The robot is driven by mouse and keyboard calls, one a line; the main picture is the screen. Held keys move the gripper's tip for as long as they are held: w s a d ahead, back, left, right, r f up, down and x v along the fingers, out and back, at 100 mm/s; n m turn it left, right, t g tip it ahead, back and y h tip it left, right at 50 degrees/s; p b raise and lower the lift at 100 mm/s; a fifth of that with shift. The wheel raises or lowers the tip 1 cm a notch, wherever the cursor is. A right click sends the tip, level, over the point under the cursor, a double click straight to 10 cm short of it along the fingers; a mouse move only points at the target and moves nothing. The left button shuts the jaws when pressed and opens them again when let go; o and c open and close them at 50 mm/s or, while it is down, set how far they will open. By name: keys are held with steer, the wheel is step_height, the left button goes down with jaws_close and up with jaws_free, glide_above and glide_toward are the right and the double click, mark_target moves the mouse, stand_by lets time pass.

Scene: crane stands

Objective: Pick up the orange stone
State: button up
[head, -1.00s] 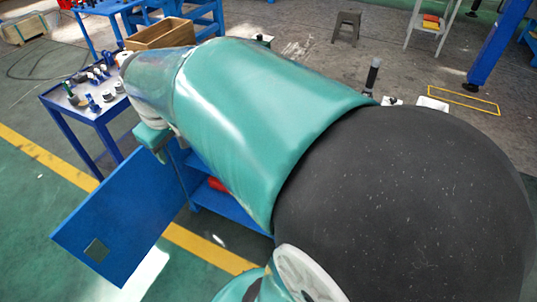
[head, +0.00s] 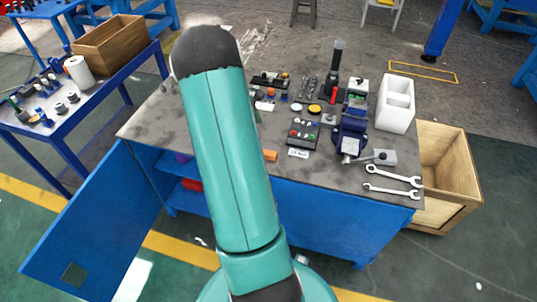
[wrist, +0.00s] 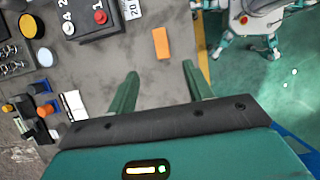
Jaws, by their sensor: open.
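The orange stone (wrist: 161,43) is a small rectangular block lying flat on the grey workbench top near its front edge. In the head view the orange stone (head: 270,155) shows just right of my arm. In the wrist view my gripper (wrist: 161,78) is open and empty, its two green fingers apart. The stone lies ahead of the fingertips, roughly in line with the gap between them, and is not touched. In the head view my arm hides the gripper.
A control box with buttons (head: 304,132) stands close behind the stone. A blue vise (head: 350,135), wrenches (head: 393,178) and a white container (head: 396,103) are on the right of the bench. In the wrist view, the bench edge and green floor (wrist: 270,75) lie to the right.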

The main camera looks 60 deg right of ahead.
glide_toward(269, 153)
steer(key=x, duration=0.2)
steer(key=shift+d+f, duration=0.15)
steer(key=shift+f, duration=0.25)
steer(key=shift+x, duration=2.95)
steer(key=c, duration=1.1)
steer(key=shift+r, duration=0.1)
